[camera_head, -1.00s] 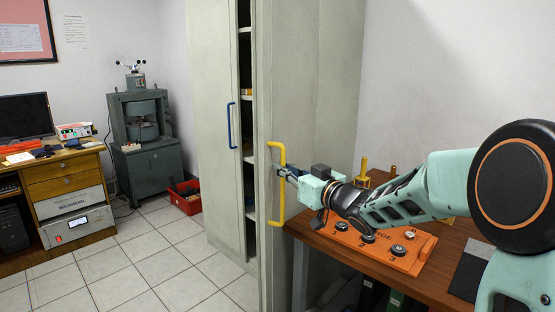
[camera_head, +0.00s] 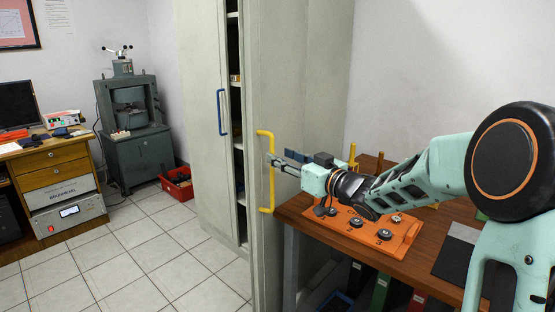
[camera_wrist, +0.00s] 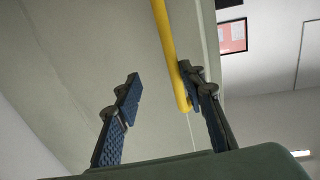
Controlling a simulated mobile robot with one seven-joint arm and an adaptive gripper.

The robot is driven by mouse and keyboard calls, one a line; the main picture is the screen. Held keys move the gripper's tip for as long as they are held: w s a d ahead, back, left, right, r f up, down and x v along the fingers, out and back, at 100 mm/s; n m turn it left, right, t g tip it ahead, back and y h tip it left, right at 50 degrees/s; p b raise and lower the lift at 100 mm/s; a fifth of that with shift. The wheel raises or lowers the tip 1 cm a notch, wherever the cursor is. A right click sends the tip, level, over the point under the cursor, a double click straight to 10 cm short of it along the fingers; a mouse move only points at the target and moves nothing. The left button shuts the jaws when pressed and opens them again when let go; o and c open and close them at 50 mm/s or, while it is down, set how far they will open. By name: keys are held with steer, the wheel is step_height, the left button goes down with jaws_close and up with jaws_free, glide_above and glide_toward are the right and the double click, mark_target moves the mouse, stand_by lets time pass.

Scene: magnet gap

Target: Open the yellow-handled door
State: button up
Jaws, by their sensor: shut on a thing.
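The pale grey-green cabinet door (camera_head: 275,80) has a tall yellow bar handle (camera_head: 271,192) near its left edge. The door stands ajar, with a dark gap and shelves showing to its left. In the wrist view the yellow handle (camera_wrist: 167,45) lies along the inner side of the right finger, and the left finger stands over the door face. The fingertips in the head view are small, so the exact contact is hard to see.
The other cabinet door (camera_head: 200,120), with a blue handle (camera_head: 221,112), is left of the gap. A wooden table (camera_head: 390,250) with an orange board (camera_head: 368,240) stands under my arm, close to the cabinet. The tiled floor (camera_head: 150,255) is clear; a red bin (camera_head: 177,184) stands further back.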

steer(key=shift+w+d, duration=0.15)
steer(key=shift+d, duration=0.6)
steer(key=a+v, duration=0.1)
steer(key=v, duration=1)
steer(key=shift+s+d, duration=0.2)
steer(key=shift+s, duration=0.35)
